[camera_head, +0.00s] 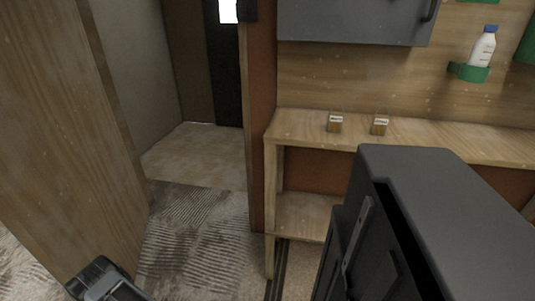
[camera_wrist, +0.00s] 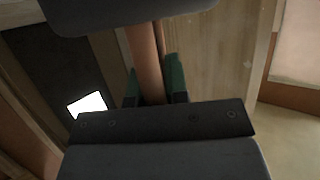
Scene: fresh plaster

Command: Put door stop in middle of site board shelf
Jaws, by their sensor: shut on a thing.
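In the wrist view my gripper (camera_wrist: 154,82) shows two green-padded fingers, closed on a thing. A brown strip shows between them. I cannot clearly tell the held door stop's shape from the brown surfaces behind it. In the head view my gripper and the held thing are not visible. A wooden site board shelf (camera_head: 297,124) runs along the wall on the right. Two small labelled wooden blocks stand on it, a left one (camera_head: 335,124) and a right one (camera_head: 379,126), with bare wood between them. My dark arm hides part of the shelf's front.
A wooden door panel (camera_head: 65,150) stands at the left. A doorway with textured floor (camera_head: 195,225) lies beside it. Above the shelf are a grey cabinet (camera_head: 350,20) and a white bottle (camera_head: 482,48) in a green holder (camera_head: 470,73). A lower shelf (camera_head: 305,215) sits underneath.

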